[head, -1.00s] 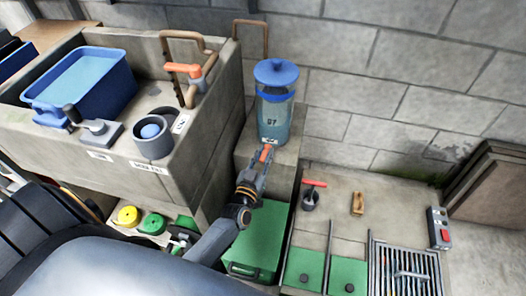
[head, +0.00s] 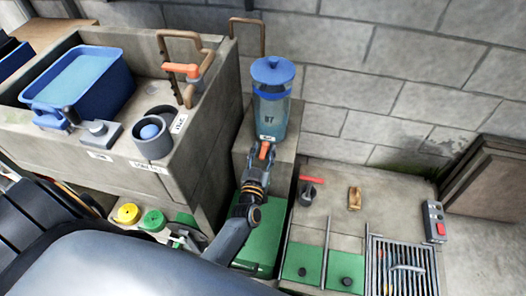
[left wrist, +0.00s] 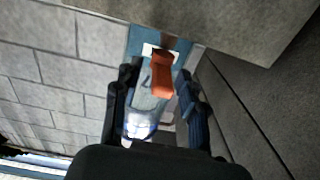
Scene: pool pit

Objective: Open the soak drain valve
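A clear blue canister with a blue lid (head: 271,97) stands on a concrete ledge by the wall. A small orange lever (head: 264,151) shows low at its front. In the left wrist view the orange lever (left wrist: 162,76) points toward me, below a white label. My left gripper (head: 260,160) is at the lever. In the left wrist view its dark fingers (left wrist: 157,100) are apart, one on each side of the lever, with gaps visible. Whether either finger touches it I cannot tell. My right gripper is not in view.
A concrete trough (head: 190,135) with a blue tub (head: 80,85) and an orange-handled pipe tap (head: 182,70) stands left. A red T-handle (head: 311,180), a floor grate (head: 402,270) and a switch box (head: 435,222) lie right. The block wall is close behind the canister.

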